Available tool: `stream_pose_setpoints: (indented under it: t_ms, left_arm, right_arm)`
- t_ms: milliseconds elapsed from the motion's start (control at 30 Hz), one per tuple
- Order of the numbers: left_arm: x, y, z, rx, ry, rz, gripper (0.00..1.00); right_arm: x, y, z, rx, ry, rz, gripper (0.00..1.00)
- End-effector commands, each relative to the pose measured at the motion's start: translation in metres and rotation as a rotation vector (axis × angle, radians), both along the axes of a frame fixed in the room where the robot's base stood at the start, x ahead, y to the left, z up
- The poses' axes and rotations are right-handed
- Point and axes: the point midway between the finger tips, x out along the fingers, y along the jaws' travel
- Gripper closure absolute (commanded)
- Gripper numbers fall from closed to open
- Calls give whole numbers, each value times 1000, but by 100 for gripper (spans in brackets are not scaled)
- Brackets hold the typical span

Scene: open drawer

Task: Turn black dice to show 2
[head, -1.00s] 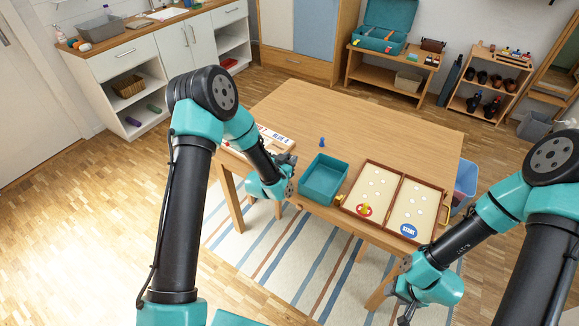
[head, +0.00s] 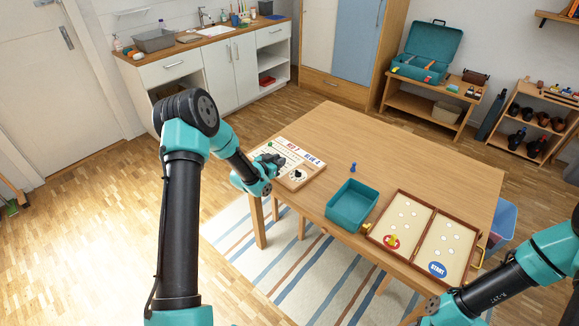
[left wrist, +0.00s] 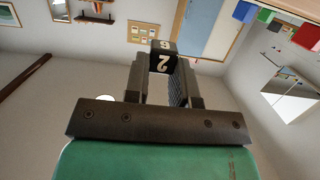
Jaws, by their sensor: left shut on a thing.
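My left gripper (head: 276,160) is at the near side of the light board with the "RED 2 BLUE 2" strip (head: 297,149) in the head view. In the left wrist view, my left gripper (left wrist: 166,75) is shut on the black dice (left wrist: 163,58), which sits between the fingertips. One face shows a white 2, and the face above it a white 6 or 9. The dice is hard to make out in the head view. My right gripper (head: 427,316) is cut off at the bottom edge; its jaws do not show.
A small black thing (head: 298,175) is on the light board. A teal tray (head: 345,222), a blue pawn (head: 353,167) and an open game box (head: 463,232) with a START disc are on the table (head: 400,150). The table's far middle is clear.

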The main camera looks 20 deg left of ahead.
Motion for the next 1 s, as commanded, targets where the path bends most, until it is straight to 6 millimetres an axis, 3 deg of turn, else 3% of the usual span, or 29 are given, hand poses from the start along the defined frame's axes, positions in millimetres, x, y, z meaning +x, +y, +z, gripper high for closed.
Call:
stream_pose_setpoints:
  t_ms: [200, 700, 867, 1000]
  left_arm:
    - [1, 9, 0, 0, 1, 0, 100]
    - [1, 7, 0, 0, 1, -1, 100]
    - [1, -7, 0, -1, 0, 7, 100]
    - [-1, -35, -2, -1, 2, 30, 100]
  right_arm:
    - [0, 0, 0, 0, 0, 0, 57]
    - [0, 0, 0, 0, 0, 0, 57]
    - [0, 0, 0, 0, 0, 0, 57]
    - [0, 0, 0, 0, 0, 0, 57]
